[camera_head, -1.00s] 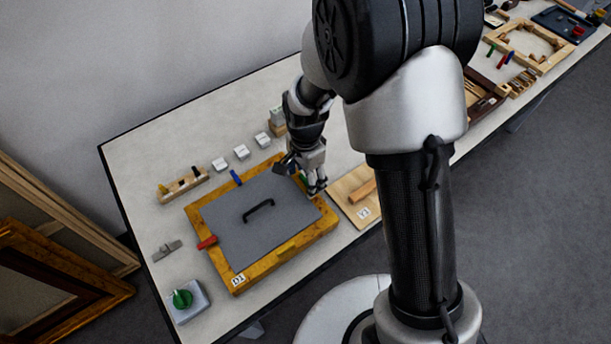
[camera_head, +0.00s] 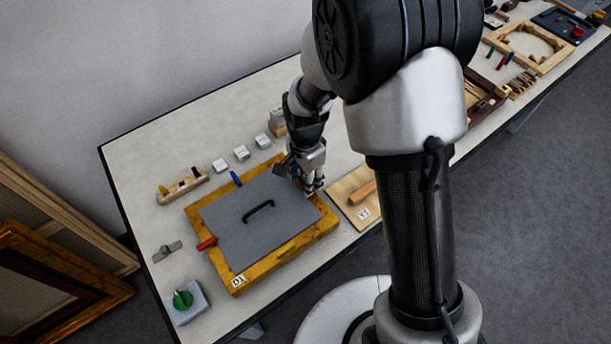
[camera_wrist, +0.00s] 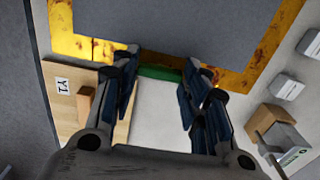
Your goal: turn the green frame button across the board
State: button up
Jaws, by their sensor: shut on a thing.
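The grey board (camera_head: 240,226) with a black handle lies in the gilt frame (camera_head: 289,252), tagged D1, on the table. The green frame button (camera_wrist: 160,73) shows in the wrist view between my fingertips, lying roughly along the rail at the board's edge. My gripper (camera_head: 313,187) is at the frame's right side in the head view, shut on this button; its fingers (camera_wrist: 163,78) stand on either side of it. In the head view the hand hides the button. A red button (camera_head: 206,243) is on the left rail and a blue button (camera_head: 236,178) on the far rail.
A wooden board (camera_head: 349,190) with a block, tagged Y1, lies right of the frame. Several white blocks (camera_head: 241,152) and a wooden holder (camera_head: 183,186) stand behind it. A green knob on a grey box (camera_head: 190,313) is at the front left.

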jog(key=shift+n, duration=0.3)
jog(key=n, duration=0.3)
jog(key=shift+n+p, duration=0.3)
jog(key=shift+n, duration=0.1)
jog(key=n, duration=0.4)
jog(key=n+p, duration=0.1)
jog(key=n, duration=0.8)
jog(key=shift+n, duration=0.3)
jog(key=o, duration=1)
jog(key=shift+o, duration=0.2)
